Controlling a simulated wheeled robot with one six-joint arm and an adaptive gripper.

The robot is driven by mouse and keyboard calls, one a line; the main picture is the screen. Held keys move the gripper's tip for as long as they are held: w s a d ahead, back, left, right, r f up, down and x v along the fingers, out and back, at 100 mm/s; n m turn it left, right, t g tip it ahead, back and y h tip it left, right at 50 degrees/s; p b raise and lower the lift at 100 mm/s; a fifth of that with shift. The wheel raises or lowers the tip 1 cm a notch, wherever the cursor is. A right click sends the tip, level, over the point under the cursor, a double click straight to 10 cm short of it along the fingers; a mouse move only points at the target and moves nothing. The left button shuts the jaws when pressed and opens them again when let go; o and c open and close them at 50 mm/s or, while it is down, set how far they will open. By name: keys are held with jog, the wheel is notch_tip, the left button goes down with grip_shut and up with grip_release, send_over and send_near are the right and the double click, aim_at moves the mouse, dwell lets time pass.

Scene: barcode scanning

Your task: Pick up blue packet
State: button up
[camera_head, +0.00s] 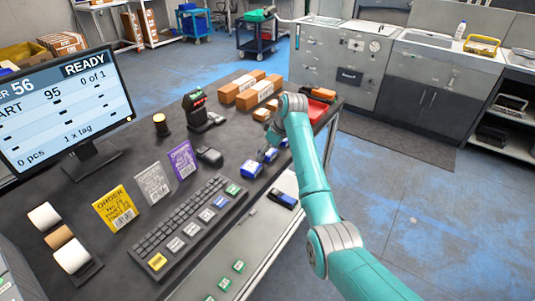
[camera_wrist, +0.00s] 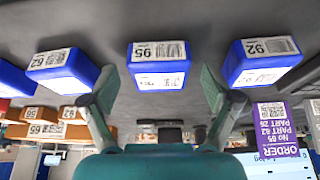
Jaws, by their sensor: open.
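A monitor (camera_head: 64,104) reads READY, part 95. A keyboard (camera_head: 187,228), yellow, grey and purple order cards (camera_head: 182,160), a scanner stand (camera_head: 197,110) and orange-brown boxes (camera_head: 242,86) stand around. In the wrist view, orange packets (camera_wrist: 45,130) lie behind the blue ones.

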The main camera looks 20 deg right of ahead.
jog(key=c, duration=1.4)
jog(key=shift+o, duration=0.2)
